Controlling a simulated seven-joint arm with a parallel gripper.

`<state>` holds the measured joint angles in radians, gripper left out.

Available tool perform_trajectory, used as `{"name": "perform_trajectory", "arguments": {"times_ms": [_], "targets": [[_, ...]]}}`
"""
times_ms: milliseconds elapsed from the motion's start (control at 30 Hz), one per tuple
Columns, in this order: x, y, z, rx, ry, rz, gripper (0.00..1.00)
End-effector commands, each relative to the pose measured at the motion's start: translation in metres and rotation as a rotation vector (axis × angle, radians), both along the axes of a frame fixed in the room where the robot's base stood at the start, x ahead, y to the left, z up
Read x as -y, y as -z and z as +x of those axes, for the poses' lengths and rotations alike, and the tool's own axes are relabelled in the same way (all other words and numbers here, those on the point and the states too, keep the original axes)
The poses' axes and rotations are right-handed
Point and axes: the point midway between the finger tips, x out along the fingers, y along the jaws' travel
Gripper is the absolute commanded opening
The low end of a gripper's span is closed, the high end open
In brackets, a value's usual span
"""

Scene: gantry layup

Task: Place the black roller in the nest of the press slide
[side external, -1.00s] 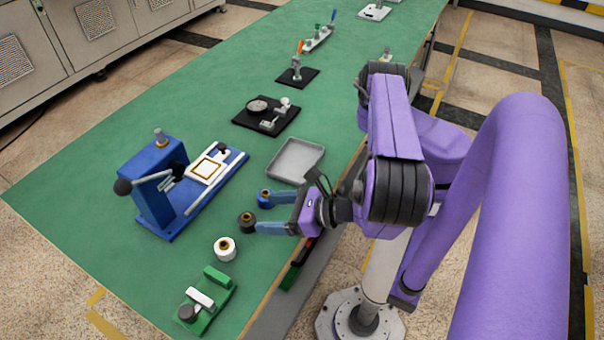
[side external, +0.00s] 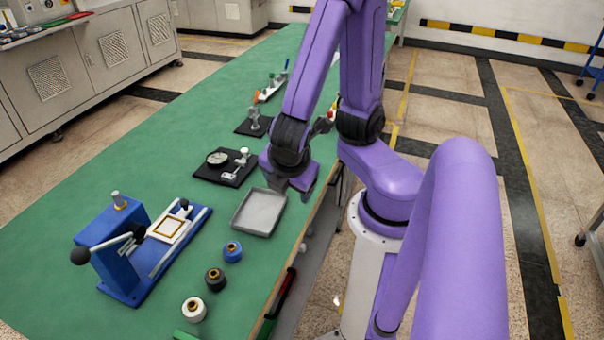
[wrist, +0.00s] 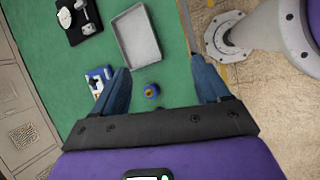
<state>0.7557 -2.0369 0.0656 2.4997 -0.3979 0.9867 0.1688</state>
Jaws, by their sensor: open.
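The black roller (side external: 215,278) stands upright on the green table, with a brass-coloured centre, between the blue roller (side external: 232,251) and the white roller (side external: 193,309). The blue press (side external: 118,245) stands to their left. Its slide carries a white plate with a square, brass-edged nest (side external: 172,228), which looks empty. My gripper (wrist: 163,85) is open and empty in the wrist view, high above the table. The blue roller (wrist: 151,91) shows far below, between its fingers. The black roller is not visible in the wrist view.
A grey tray (side external: 258,212) lies empty near the table's right edge, below my gripper. A black plate with a dial gauge (side external: 217,160) and other fixtures stand farther back. A black-knobbed lever (side external: 82,255) sticks out from the press. The table's left side is clear.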

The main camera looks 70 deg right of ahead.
Motion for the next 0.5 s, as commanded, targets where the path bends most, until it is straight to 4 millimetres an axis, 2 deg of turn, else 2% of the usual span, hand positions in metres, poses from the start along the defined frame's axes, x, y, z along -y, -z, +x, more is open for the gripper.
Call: {"name": "perform_trajectory", "arguments": {"times_ms": [100, 233, 500], "targets": [[-0.007, -0.017, -0.016, -0.060, 0.133, 0.194, 0.75], [-0.015, -0.033, -0.028, -0.107, 0.229, 0.363, 0.75], [-0.024, -0.049, -0.037, -0.144, 0.294, 0.503, 0.76]]}}
